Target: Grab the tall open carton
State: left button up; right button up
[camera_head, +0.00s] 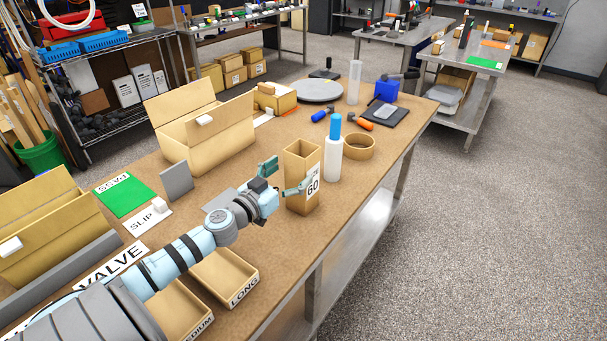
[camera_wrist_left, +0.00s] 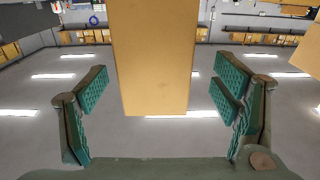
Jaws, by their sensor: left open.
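The tall open carton (camera_head: 302,180) stands upright on the brown worktop, its top open and a white label reading 60 on its side. My left gripper (camera_head: 283,176) is open just left of the carton, with one finger overlapping the carton's near side in the head view. In the left wrist view the carton (camera_wrist_left: 155,60) fills the middle between the two spread green-padded fingers, with visible gaps on both sides; I cannot tell how deep it sits between them. My right gripper is not in view.
A white bottle with a blue cap (camera_head: 333,150) stands close at the carton's right, with a tape roll (camera_head: 360,147) beyond it. A large open box (camera_head: 205,138) lies behind left. A tray labelled LONG (camera_head: 225,277) sits in front, near the table edge.

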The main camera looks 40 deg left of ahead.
pick_arm(q)
jog(key=w+p, duration=0.1)
jog(key=w+r+p, duration=0.1)
jog(key=p, duration=0.1)
jog(key=shift+d, duration=0.2)
jog(key=w, duration=0.2)
jog(key=shift+w+f, duration=0.25)
jog(key=shift+w, duration=0.05)
jog(key=shift+w+f, duration=0.2)
jog(key=shift+w, duration=0.05)
jog(key=c, duration=1.6)
jog(key=shift+s+r, duration=0.1)
jog(key=shift+r, duration=0.05)
